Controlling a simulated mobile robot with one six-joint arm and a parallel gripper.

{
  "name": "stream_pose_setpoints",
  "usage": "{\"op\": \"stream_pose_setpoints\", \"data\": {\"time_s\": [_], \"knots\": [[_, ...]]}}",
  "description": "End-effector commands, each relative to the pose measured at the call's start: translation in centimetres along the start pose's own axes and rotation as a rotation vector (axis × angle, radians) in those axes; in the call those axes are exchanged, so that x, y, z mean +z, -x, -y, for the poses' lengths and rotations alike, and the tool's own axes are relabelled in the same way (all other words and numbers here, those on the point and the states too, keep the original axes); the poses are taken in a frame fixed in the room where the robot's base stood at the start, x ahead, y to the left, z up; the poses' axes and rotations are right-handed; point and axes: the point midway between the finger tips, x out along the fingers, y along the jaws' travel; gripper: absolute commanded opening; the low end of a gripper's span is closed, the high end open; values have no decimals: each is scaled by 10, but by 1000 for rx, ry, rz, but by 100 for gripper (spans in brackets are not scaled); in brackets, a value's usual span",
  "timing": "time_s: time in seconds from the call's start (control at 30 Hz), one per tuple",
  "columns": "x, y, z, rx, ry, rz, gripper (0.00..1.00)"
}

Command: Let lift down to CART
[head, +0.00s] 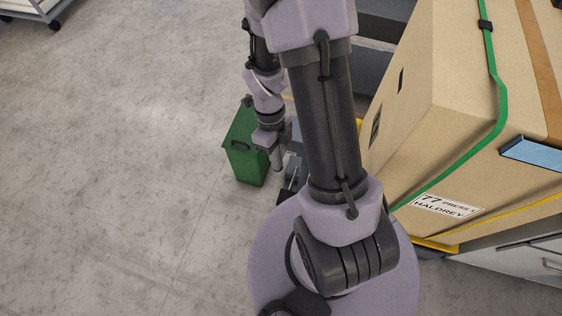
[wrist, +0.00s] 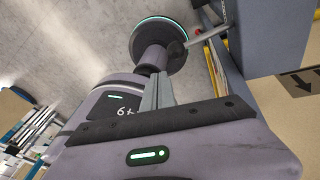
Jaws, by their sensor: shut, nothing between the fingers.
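A blue-grey body with a dark part (head: 290,186) shows low beside my arm, partly hidden. In the wrist view a blue-grey post (wrist: 268,35) stands at the upper right, in front of a tan surface with a black down arrow (wrist: 301,82). My gripper (head: 279,162) is shut and empty, pointing down near the blue-grey body. I cannot read any CART marking.
A green bin (head: 243,150) stands on the floor just left of my gripper. A grey cabinet-like unit with a handle (head: 545,262) is at the lower right. A white shelf or trolley (head: 35,8) is at the far upper left. The grey floor on the left is clear.

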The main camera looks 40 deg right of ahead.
Motion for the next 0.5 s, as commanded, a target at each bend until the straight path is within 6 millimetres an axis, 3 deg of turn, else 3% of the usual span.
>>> {"op": "stream_pose_setpoints", "data": {"time_s": [0.03, 0.2, 0.5], "knots": [[-1, 12, -5, -2, 1, 2, 0], [-3, 31, -17, -2, 1, 1, 0], [-4, 35, -20, -1, 0, 1, 0]]}}
